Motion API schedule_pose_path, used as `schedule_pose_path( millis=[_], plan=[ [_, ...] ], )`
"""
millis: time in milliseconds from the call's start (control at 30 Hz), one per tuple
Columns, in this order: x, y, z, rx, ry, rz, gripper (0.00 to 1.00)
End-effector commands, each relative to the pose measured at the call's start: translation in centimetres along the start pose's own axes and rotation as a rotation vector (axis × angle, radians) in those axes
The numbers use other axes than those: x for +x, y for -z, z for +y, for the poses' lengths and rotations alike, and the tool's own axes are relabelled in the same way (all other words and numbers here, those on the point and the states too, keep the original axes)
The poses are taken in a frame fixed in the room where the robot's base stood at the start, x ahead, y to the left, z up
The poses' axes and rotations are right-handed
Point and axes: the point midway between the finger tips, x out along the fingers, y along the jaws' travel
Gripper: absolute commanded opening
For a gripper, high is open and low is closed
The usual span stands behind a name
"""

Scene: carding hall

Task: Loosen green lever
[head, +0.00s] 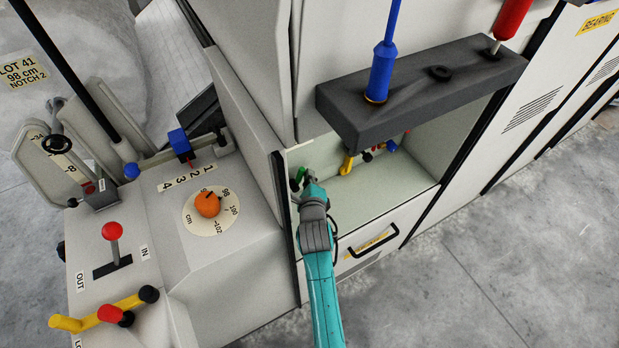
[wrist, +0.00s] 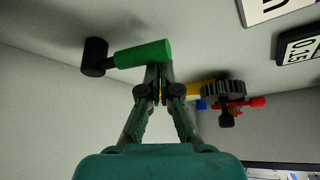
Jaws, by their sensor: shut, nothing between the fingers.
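The green lever (wrist: 144,53) is a short green cylinder on a black pivot (wrist: 95,57), mounted on the pale inner wall of the cabinet recess. In the wrist view it lies nearly level, its green end to the right. My gripper (wrist: 153,72) is shut and empty, its fingertips at the lower side of the green part near its right end. I cannot tell whether they touch it. In the head view my gripper (head: 308,187) reaches into the left of the recess, where only a small part of the green lever (head: 297,179) shows.
In the recess, a black gear (wrist: 222,90), a yellow lever (wrist: 200,89) and red and blue parts lie to the right. A dark tool bar (head: 425,92) holding a blue-handled and a red-handled tool overhangs the opening. A drawer handle (head: 374,243) is below. The recess floor's right side is clear.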

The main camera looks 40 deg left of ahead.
Motion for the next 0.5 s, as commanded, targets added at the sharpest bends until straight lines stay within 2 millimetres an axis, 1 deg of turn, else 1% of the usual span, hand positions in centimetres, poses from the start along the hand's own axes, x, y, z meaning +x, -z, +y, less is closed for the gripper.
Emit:
schedule_pose_path(
  millis=[300,500],
  plan=[
    [-1.6,-2.9,-4.5,0.000,0.004,-0.003,0.00],
    [-2.4,-4.2,-6.7,0.000,0.002,-0.002,0.00]
  ],
)
